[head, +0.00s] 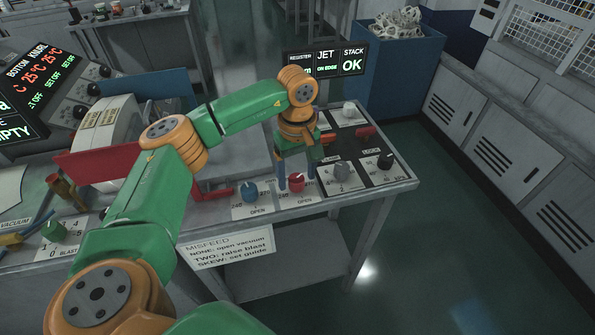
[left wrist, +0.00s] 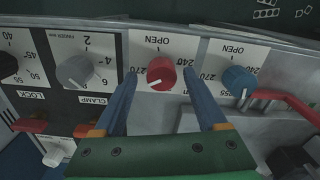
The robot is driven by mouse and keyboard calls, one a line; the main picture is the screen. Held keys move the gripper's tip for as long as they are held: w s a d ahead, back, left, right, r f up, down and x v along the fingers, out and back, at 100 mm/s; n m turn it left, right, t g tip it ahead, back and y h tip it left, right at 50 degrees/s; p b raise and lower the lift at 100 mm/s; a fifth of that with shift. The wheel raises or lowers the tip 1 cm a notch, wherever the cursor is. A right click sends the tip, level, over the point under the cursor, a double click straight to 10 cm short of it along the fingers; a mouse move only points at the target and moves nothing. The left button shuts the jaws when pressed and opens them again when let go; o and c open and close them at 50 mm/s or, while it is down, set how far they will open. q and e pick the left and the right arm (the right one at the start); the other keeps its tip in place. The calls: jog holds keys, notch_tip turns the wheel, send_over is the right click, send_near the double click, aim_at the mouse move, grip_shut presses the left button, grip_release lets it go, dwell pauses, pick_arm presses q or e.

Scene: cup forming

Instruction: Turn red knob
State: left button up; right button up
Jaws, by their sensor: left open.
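The red knob (head: 296,181) stands on a white dial plate marked OPEN near the front edge of the table. In the left wrist view the red knob (left wrist: 161,74) sits between and beyond the two blue fingers, with a white pointer mark on it. My left gripper (head: 294,177) comes down from above at the knob. In the left wrist view my left gripper (left wrist: 164,102) is open, one finger on each side of the knob; I cannot tell whether either touches it. My right gripper is not in view.
A blue knob (head: 249,191) on its own plate is close on the left. A grey knob (head: 341,171) and a black knob (head: 385,160) are to the right. A red handle (head: 212,193) lies left of the blue knob. A display (head: 327,61) stands behind.

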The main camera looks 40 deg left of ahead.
pick_arm(q)
jog(key=shift+w, duration=0.1)
jog(key=shift+c, duration=1)
jog(key=shift+s+r, duration=0.1)
jog(key=shift+s, duration=0.15)
jog(key=c, duration=0.7)
grip_shut()
jog(key=shift+n, duration=0.3)
